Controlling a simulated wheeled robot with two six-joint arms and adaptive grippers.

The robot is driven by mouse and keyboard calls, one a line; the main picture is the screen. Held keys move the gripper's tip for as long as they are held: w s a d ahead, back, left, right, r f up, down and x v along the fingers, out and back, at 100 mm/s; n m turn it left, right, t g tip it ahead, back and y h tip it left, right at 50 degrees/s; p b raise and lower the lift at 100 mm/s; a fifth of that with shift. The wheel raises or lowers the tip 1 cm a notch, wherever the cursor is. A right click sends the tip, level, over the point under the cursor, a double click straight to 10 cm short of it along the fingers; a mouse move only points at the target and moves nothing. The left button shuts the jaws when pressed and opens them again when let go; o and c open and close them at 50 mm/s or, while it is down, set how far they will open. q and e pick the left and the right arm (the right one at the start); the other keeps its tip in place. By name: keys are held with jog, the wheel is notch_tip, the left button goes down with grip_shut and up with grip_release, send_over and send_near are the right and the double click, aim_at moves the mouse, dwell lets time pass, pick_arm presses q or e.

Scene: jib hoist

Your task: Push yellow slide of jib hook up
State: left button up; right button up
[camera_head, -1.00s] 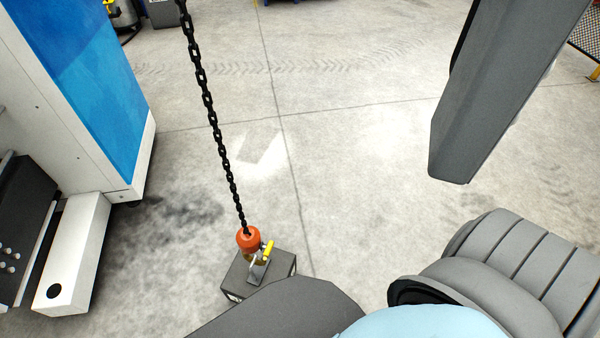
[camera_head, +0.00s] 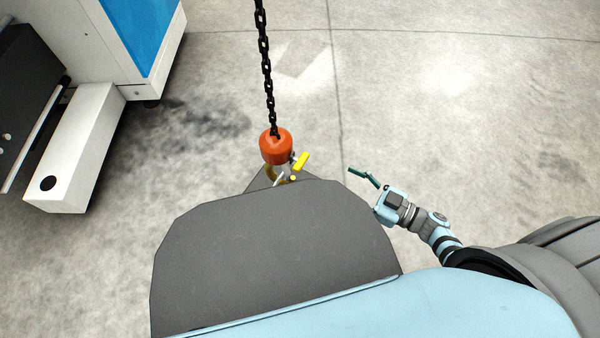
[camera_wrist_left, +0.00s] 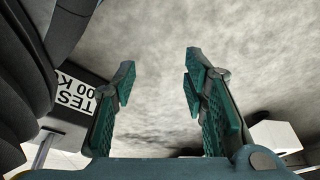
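The orange hook block (camera_head: 276,147) hangs on a black chain. Its small yellow slide (camera_head: 301,162) sticks out at the block's right side, tilted up to the right. The hook (camera_head: 270,174) below is partly hidden behind my dark grey body. My right gripper (camera_head: 357,174) is to the right of the slide, apart from it; its finger opening is unclear from this angle. My left gripper (camera_wrist_left: 161,66) is open and empty in the left wrist view and is outside the head view. A dark weight with a white lettered label (camera_wrist_left: 78,92) shows left of its fingers.
The black chain (camera_head: 268,85) runs up from the block. A white and blue machine (camera_head: 105,60) stands at the left, with a white foot (camera_head: 75,160) on the floor. Concrete floor (camera_head: 450,110) is clear at the right and behind the chain.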

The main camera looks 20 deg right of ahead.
aim_at(300, 159)
jog(key=b+x, duration=0.2)
jog(key=x, duration=1.1)
jog(key=shift+w+a+r, duration=0.1)
jog(key=shift+w+a, duration=0.2)
jog(key=shift+w, duration=0.05)
pick_arm(q)
notch_tip(300, 159, up, 6)
jog(key=w, duration=0.1)
jog(key=shift+w+d+m, duration=0.3)
jog(key=shift+d, duration=0.1)
pick_arm(e)
jog(key=shift+r, duration=0.1)
pick_arm(q)
jog(key=shift+f, duration=0.1)
pick_arm(e)
grip_shut()
jog(key=shift+r, duration=0.15)
notch_tip(300, 159, up, 3)
jog(key=p, duration=0.3)
pick_arm(q)
notch_tip(300, 159, down, 7)
jog(key=s+a, duration=0.1)
jog(key=s, duration=0.1)
jog(key=shift+s+n, duration=0.35)
jog(key=shift+n, duration=0.05)
